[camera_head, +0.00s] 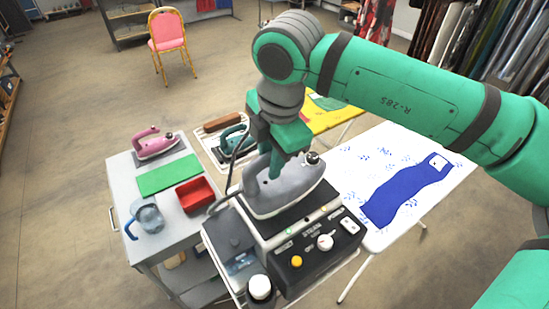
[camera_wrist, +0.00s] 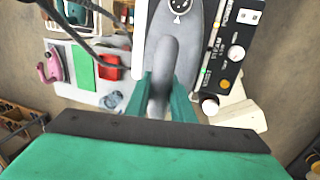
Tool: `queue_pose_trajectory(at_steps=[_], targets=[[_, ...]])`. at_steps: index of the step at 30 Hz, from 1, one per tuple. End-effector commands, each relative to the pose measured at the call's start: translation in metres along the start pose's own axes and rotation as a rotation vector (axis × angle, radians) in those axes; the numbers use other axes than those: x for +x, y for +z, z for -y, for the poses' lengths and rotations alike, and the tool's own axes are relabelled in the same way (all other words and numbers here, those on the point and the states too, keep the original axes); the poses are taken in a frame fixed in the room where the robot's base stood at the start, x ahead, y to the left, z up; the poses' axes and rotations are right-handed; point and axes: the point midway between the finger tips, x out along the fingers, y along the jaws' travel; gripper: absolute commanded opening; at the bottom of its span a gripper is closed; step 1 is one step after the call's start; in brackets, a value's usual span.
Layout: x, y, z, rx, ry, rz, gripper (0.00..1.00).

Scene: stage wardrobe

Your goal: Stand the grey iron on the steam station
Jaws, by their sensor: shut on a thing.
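The grey iron (camera_head: 285,190) is upright on its flat sole, at the top of the steam station (camera_head: 240,240). In the wrist view the grey iron (camera_wrist: 181,45) lies straight ahead, its handle between my fingers. My gripper (camera_head: 290,150) is shut on the handle from above; it also shows in the wrist view (camera_wrist: 168,98). The station's black control panel with knobs (camera_wrist: 222,60) is beside the iron. The iron's sole is over or on the station's plate; I cannot tell whether it touches.
A grey cart (camera_head: 130,180) at left holds a pink iron (camera_head: 153,143), a green cloth (camera_head: 169,175), a red tray (camera_head: 195,194) and a jug (camera_head: 148,217). A teal iron (camera_head: 234,138) stands behind. An ironing board (camera_head: 360,165) with blue cloth (camera_head: 405,193) is at right.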

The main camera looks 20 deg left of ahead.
Motion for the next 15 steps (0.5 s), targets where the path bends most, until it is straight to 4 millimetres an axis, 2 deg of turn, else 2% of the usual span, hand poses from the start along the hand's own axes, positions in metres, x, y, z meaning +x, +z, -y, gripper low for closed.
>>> queue_pose_trajectory(at_steps=[8, 15], targets=[[0.031, -0.001, 0.003, -0.001, 0.002, -0.002, 0.0], [0.033, 0.0, 0.003, 0.0, 0.002, 0.001, 0.0]])
